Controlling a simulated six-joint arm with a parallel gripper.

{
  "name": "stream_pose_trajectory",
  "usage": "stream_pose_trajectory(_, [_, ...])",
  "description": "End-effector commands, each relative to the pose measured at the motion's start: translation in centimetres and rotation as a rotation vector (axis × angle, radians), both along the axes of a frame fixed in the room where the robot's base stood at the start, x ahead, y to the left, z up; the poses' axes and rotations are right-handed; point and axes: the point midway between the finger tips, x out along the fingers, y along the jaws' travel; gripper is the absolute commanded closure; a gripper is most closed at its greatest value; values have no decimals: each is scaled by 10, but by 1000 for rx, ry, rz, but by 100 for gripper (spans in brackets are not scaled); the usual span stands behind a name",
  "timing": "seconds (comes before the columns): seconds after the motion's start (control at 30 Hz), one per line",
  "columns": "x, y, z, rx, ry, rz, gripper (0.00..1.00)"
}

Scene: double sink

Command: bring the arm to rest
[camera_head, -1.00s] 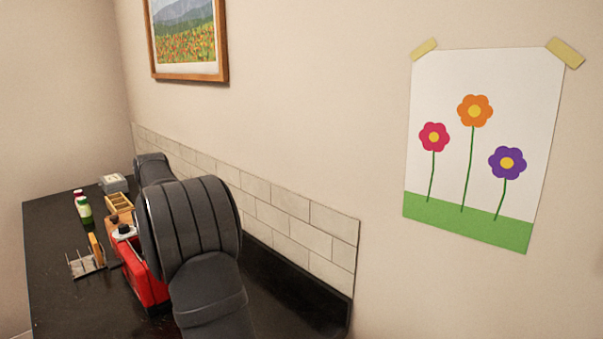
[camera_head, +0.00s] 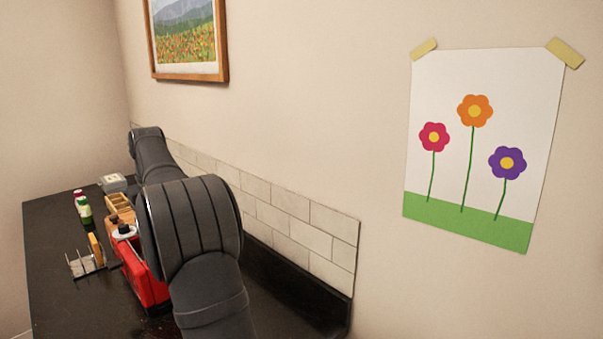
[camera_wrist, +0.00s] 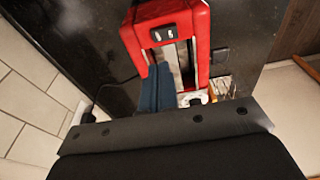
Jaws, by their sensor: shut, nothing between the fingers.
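My gripper (camera_wrist: 155,88) shows in the wrist view as dark blue-grey fingers closed together, with nothing between them. It is in front of the red appliance (camera_wrist: 200,50), which looks like a toaster; I cannot tell how far apart they are. In the head view my dark grey arm rises over the counter (camera_head: 60,285) and bends toward the back wall. It hides part of the red appliance (camera_head: 150,285), and my gripper's fingers do not show there.
A toast rack (camera_head: 86,264), several bottles (camera_head: 84,209), a wooden box (camera_head: 120,203) and a grey container (camera_head: 113,183) stand left of my arm. The tiled wall (camera_head: 310,225) is close on the right. The front left counter is clear.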

Motion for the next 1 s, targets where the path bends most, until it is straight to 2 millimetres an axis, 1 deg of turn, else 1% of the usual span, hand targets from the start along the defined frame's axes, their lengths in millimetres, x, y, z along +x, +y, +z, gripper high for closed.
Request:
stream_pose_trajectory(0.13, [0,0,-2,0,0,0,100])
stream_pose_trajectory(0.23, [0,0,-9,-1,3,0,100])
stream_pose_trajectory(0.53, [-1,0,-51,-1,3,0,100])
stream_pose_trajectory(0.7, [0,0,-67,-1,1,0,100])
stream_pose_trajectory(0.83, [0,0,-71,0,0,0,100])
stream_pose_trajectory(1.0, [0,0,-70,0,0,0,100])
